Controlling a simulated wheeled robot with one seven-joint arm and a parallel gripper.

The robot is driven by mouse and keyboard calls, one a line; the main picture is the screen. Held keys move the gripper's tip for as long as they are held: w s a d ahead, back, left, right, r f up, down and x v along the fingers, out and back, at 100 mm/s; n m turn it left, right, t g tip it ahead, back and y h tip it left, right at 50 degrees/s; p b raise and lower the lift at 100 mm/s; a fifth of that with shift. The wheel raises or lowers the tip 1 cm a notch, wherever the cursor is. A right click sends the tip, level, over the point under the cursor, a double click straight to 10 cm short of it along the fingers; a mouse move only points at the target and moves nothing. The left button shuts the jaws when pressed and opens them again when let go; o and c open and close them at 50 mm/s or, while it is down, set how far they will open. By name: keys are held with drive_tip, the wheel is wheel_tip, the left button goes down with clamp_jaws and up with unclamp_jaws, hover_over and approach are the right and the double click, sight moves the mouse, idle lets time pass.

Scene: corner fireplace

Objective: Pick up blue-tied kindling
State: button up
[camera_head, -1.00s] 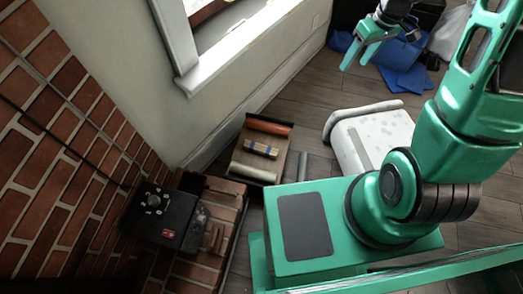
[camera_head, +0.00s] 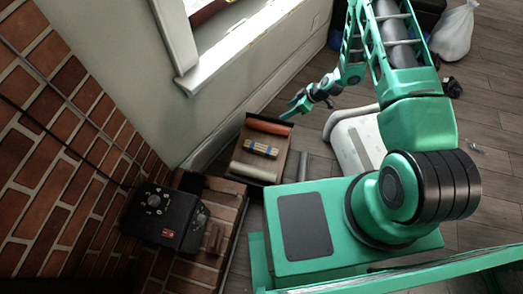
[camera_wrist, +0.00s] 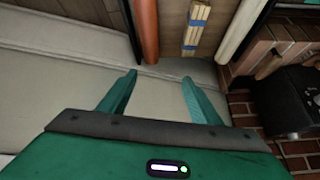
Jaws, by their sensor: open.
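The kindling is a small bundle of pale sticks (camera_head: 261,149) with blue ties. It lies in a shallow wooden tray (camera_head: 283,163) on the floor below the window, between an orange-brown roll (camera_head: 268,126) and a beige roll (camera_head: 253,172). It also shows at the top of the wrist view (camera_wrist: 197,25), where a blue band crosses it. My gripper (camera_head: 293,108) is open and empty, just beyond the tray's far edge, apart from the bundle. In the wrist view its two fingers (camera_wrist: 160,78) are spread, with the wall and sill side below the tray between them.
A white box-like thing (camera_head: 357,142) stands right of the tray. A brick hearth (camera_head: 222,195) with a black box (camera_head: 165,220) is at the left, by the brick wall (camera_head: 60,150). A white bag (camera_head: 455,35) lies at the far right.

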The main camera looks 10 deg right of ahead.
drive_tip(key=n+t+y, duration=0.1)
drive_tip(key=y, duration=0.1)
approach(262, 148)
drive_tip(key=shift+s+a, duration=0.1)
drive_tip(key=shift+a, duration=0.15)
drive_tip(key=x, duration=0.4)
drive_tip(key=shift+a+f, duration=0.15)
drive_tip(key=shift+f, duration=0.05)
drive_tip(key=shift+w+x, duration=0.2)
drive_tip(key=shift+x, duration=2.9)
drive_tip(key=shift+f, duration=0.1)
drive_tip(key=shift+c, duration=0.4)
drive_tip(key=c, duration=1.1)
drive_tip(key=shift+c, duration=0.2)
